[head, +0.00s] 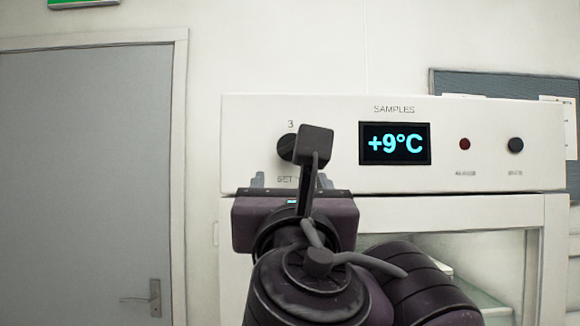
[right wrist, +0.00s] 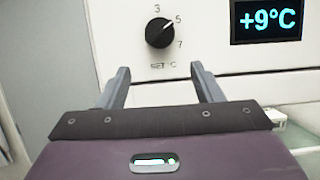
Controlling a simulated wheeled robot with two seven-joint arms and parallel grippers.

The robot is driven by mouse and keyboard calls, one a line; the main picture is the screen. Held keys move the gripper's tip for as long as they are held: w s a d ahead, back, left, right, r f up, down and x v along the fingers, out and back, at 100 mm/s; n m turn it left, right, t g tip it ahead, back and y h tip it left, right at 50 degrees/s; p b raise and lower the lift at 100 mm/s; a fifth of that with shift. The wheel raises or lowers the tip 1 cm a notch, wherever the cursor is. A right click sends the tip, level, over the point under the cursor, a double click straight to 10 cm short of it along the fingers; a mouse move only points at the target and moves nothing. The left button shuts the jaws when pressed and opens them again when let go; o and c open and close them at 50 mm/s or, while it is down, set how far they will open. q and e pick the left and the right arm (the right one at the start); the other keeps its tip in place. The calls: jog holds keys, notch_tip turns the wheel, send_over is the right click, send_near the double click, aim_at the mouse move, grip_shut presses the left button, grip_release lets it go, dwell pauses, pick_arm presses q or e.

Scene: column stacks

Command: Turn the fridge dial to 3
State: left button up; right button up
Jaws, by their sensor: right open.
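The fridge dial (right wrist: 159,33) is a round black knob on the white panel, with 3, 5 and 7 printed around it and "SET °C" below. Its white mark points up and right, at the 5. In the head view the dial (head: 286,148) is partly hidden behind my right arm's wrist parts. The display (head: 394,143) reads +9°C. My right gripper (right wrist: 160,69) is open and empty, its fingers spread to either side below the dial in the picture, not around it. It also shows from behind in the head view (head: 290,180). My left gripper is not in view.
A dark red light (head: 464,144) and a black knob (head: 516,145) sit right of the display. The fridge's glass front (head: 470,255) lies below the panel. A grey door (head: 85,180) stands at the left, and a notice board (head: 490,86) hangs behind.

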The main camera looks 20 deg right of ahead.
aim_at(291, 150)
jog(key=r, duration=0.2)
jog(key=w+r+p, duration=0.1)
jog(key=shift+d+r, duration=0.1)
jog(key=shift+d, duration=0.15)
jog(key=x, duration=0.2)
jog(key=shift+w+d+p, duration=0.15)
jog(key=shift+w+p, duration=0.15)
jog(key=shift+w, duration=0.1)
jog(key=shift+w+d+r, duration=0.1)
jog(key=shift+w+d, duration=0.15)
jog(key=shift+w, duration=0.65)
jog(key=shift+r, duration=0.1)
jog(key=shift+w, duration=0.15)
jog(key=c, duration=1)
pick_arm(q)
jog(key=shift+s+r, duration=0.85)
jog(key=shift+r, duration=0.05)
pick_arm(e)
jog(key=shift+o, duration=0.2)
